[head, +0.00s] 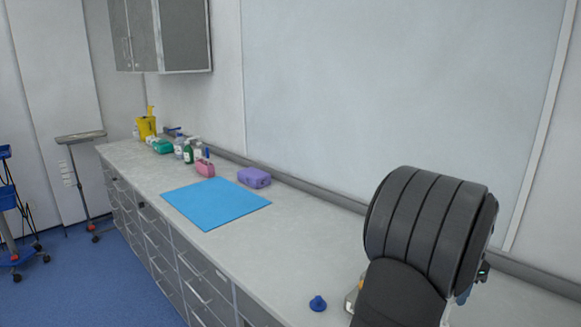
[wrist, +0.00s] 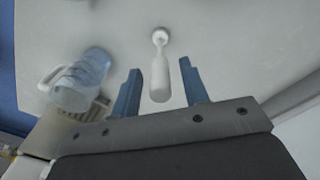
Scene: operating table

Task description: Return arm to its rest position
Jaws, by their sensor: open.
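My gripper (wrist: 159,66) shows in the wrist view with its two blue fingers spread apart. A white bottle-like item (wrist: 160,82) with a narrow neck and rounded end appears between and beyond the fingers, and there are visible gaps between it and both of them. I cannot tell its distance from the fingers. In the head view my dark, ribbed arm fills the lower right over the counter, and my gripper is hidden there.
A clear bluish jug (wrist: 82,82) is left of my fingers. The counter (head: 240,250) holds a blue mat (head: 215,204), a purple case (head: 254,178), a pink case (head: 204,168), several bottles, a yellow container (head: 147,127) and a small blue item (head: 318,303). A wall cabinet (head: 185,35) hangs far left.

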